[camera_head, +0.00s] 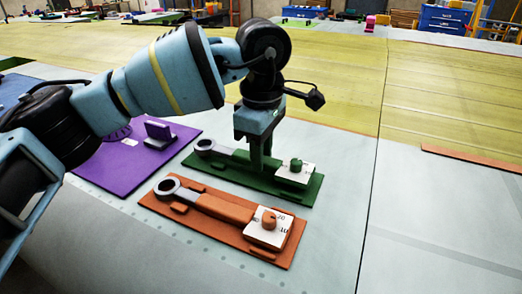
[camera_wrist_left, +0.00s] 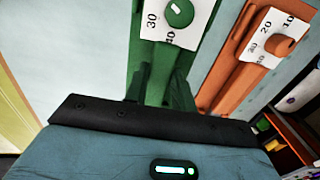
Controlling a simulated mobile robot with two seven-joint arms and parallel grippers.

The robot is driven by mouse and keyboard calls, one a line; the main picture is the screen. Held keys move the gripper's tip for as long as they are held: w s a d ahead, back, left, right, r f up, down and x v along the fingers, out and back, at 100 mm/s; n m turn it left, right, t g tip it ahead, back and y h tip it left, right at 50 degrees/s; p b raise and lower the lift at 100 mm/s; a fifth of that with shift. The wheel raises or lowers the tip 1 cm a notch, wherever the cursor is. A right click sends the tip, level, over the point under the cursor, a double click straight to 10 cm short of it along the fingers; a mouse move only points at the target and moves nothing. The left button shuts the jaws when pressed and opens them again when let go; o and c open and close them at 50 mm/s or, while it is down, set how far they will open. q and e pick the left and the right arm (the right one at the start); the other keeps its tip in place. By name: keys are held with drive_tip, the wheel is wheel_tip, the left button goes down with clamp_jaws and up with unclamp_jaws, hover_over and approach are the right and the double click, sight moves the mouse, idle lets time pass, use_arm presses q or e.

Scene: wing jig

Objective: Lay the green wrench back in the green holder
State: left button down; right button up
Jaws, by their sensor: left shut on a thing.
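The green holder (camera_head: 299,201) is a flat green board on the pale table, with a white dial plate and green knob (camera_head: 296,165) at its right end. The green wrench (camera_head: 231,153) lies along the holder, its grey ring end at the left. My left gripper (camera_head: 262,168) points down over the middle of the holder, shut on the wrench handle. I cannot tell whether the wrench touches the holder's bed. The left wrist view shows the green holder (camera_wrist_left: 146,62) and its dial plate (camera_wrist_left: 158,27); the fingertips are hard to make out there. My right gripper is not in view.
An orange holder (camera_head: 283,256) with an orange wrench (camera_head: 217,206) lies just in front of the green one. A purple board (camera_head: 105,182) lies at the left. Bare table is to the right, with an orange-brown strip (camera_head: 475,164) farther off.

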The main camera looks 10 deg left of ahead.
use_arm(q)
drive_tip(key=shift+f, duration=0.65)
drive_tip(key=c, duration=1.1)
unclamp_jaws()
drive_tip(key=shift+r, duration=3.9)
drive_tip(key=shift+s+f, duration=0.1)
